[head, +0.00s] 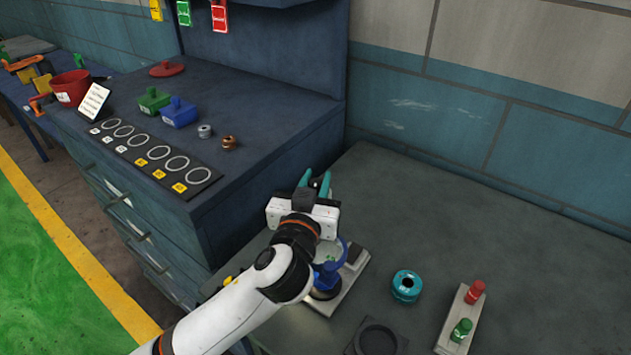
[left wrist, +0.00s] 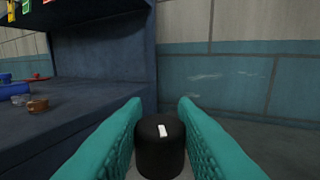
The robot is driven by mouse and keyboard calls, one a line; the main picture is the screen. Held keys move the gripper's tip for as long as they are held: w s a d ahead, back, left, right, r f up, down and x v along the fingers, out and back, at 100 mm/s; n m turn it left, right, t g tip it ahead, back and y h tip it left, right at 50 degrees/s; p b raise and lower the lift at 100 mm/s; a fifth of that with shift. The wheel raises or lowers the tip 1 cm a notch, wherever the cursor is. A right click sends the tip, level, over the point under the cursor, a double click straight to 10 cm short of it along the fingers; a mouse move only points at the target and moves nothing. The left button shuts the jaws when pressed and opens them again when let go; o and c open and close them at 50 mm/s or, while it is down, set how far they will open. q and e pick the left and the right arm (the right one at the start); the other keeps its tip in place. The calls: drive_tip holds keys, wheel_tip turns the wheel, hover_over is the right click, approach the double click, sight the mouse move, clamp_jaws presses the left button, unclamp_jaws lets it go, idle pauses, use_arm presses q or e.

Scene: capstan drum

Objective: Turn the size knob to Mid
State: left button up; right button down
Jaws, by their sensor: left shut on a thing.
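My left gripper (head: 322,182) reaches over a small blue device on a pale base (head: 346,284) on the grey bench. In the left wrist view, its teal fingers (left wrist: 160,122) are on both sides of a black round knob (left wrist: 161,158), shut on it. A short white mark (left wrist: 163,130) on the knob's top points nearly straight away from the camera, leaning slightly left. No size labels are readable around the knob. In the head view the gripper and arm hide the knob and part of the device. My right gripper is not in view.
Right of the device stand a teal ring-shaped part (head: 406,286) and a pale block with red and green knobs (head: 461,322). A dark square holder (head: 377,338) is in front. A blue cabinet (head: 260,110) rises at left. The bench's far right is clear.

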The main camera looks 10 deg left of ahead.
use_arm(q)
drive_tip(key=m+h+p, duration=0.1)
drive_tip(key=m+h, duration=0.2)
drive_tip(key=h, duration=0.1)
drive_tip(key=shift+a+r+g+h+p, duration=0.1)
drive_tip(key=shift+g+h+p, duration=0.2)
drive_tip(key=shift+p, duration=0.05)
drive_tip(key=shift+m+g+h+p, duration=0.95)
drive_tip(key=shift+m+h, duration=0.45)
drive_tip(key=shift+h, duration=0.7)
drive_tip(key=o, duration=1)
drive_tip(key=shift+c, duration=0.2)
drive_tip(key=b+v, duration=0.2)
drive_tip(key=v, duration=0.9)
drive_tip(key=shift+s, duration=0.35)
drive_tip(key=shift+a+f, duration=0.2)
drive_tip(key=shift+f, duration=0.05)
